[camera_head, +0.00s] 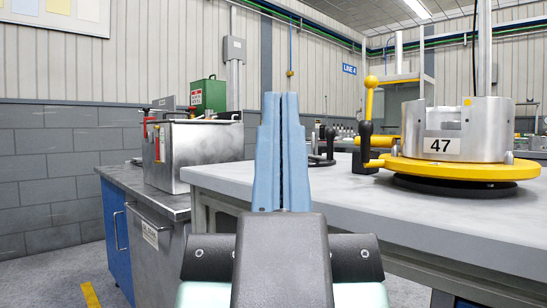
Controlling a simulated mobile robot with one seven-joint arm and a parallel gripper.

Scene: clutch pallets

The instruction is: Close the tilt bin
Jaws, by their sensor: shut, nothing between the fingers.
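My gripper (281,100) stands upright in the middle of the head view. Its two long blue fingers are side by side, shut and empty. To their left, a grey metal front (158,248) with a bar handle and a white label sits under the dark bench top, beside a blue cabinet door. It looks like the tilt bin, but I cannot tell how far it is tilted. Its right part is hidden behind the light bench and my arm. My gripper is apart from it in the picture, to its right and higher.
A light workbench (420,232) fills the right side, carrying a yellow-ringed clutch fixture (485,130) marked 47. A steel tank (205,148) stands on the dark bench (125,178) at left. Open floor (50,272) with a yellow line lies at lower left.

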